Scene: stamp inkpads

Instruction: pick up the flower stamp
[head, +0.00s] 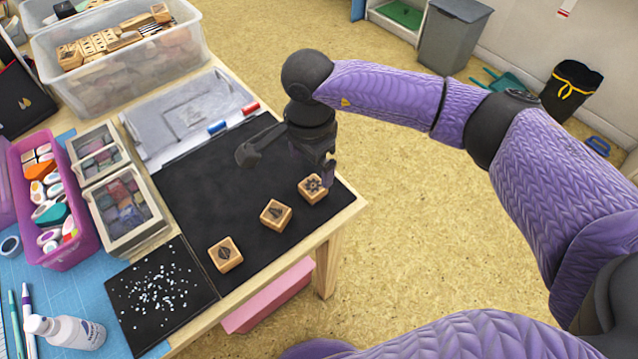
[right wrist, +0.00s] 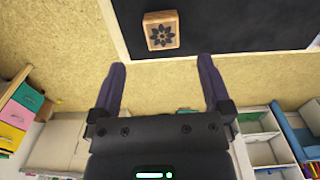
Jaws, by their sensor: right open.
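The flower stamp (head: 313,188) is a small wooden block with a dark flower on its top face. It lies near the right corner of the black mat (head: 225,190), by the table's edge. In the right wrist view the flower stamp (right wrist: 161,31) sits beyond the fingertips, roughly centred between them. My right gripper (head: 325,172) is open and empty, pointing down right beside the stamp in the head view; the fingers (right wrist: 159,62) are apart and do not hold it. My left gripper is not in view.
Two other wooden stamps, one with a tree-like mark (head: 276,214) and one with a leaf-like mark (head: 225,254), stand in a row on the mat. Red and blue markers (head: 217,127), a clear bin (head: 130,60) and ink boxes (head: 125,208) lie to the left.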

